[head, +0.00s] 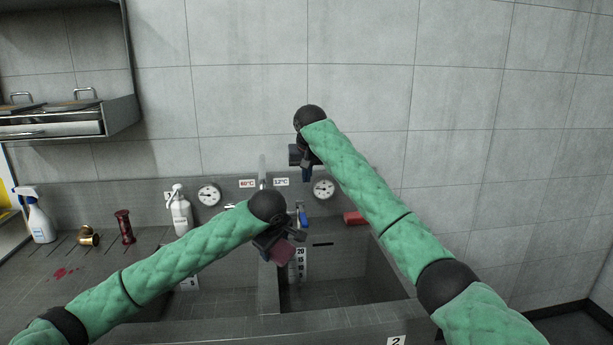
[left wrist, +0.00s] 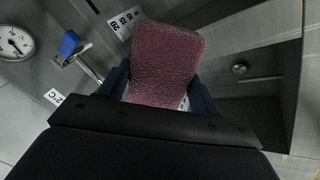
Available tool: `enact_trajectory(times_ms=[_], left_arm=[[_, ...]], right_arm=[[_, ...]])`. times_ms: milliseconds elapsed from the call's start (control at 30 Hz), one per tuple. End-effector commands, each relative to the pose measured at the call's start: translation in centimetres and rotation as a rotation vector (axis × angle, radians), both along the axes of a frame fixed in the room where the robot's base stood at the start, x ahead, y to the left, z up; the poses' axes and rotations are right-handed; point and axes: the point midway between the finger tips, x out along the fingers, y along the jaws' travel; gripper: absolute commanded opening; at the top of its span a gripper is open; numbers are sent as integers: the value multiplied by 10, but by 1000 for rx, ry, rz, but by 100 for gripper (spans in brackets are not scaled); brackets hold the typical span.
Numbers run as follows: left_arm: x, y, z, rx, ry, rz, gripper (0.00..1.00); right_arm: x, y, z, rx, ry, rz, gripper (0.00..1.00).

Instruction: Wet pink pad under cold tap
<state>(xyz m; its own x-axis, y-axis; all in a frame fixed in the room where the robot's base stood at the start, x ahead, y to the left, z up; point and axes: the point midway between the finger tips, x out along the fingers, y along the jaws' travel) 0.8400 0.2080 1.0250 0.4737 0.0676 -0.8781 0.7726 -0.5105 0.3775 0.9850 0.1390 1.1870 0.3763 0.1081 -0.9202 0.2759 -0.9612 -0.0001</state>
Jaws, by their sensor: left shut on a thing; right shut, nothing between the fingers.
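My left gripper (head: 272,240) is shut on the pink pad (head: 283,252) and holds it above the sink, near the divider between the two basins. In the left wrist view the pad (left wrist: 165,65) is a textured dull-pink block standing out between the fingers. The cold tap has a blue lever (head: 303,220), just right of my left gripper under the 12°C label (head: 281,182); the lever also shows in the left wrist view (left wrist: 69,44). The pad is apart from the tap. I see no running water. My right gripper (head: 307,174) is shut and empty, above the tap area.
The right basin (head: 345,265) has a depth scale (head: 300,262). A red block (head: 355,218) lies on the back ledge. Gauges (head: 323,188) are on the back panel. A soap bottle (head: 181,212), dark red stand (head: 124,227), brass piece (head: 88,236) and spray bottle (head: 37,216) stand left.

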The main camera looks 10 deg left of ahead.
Motion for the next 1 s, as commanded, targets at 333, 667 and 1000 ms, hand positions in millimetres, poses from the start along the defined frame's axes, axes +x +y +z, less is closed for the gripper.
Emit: enact_trajectory(times_ms=[333,667,1000], left_arm=[[-23,-3,-1,1,-1,-1,45],[-44,-6,-1,0,0,0,45],[-65,-9,-1,0,-1,0,45]], right_arm=[[0,0,-5,0,0,0,0],[0,0,-10,0,0,0,0],[0,0,-16,0,0,0,0]])
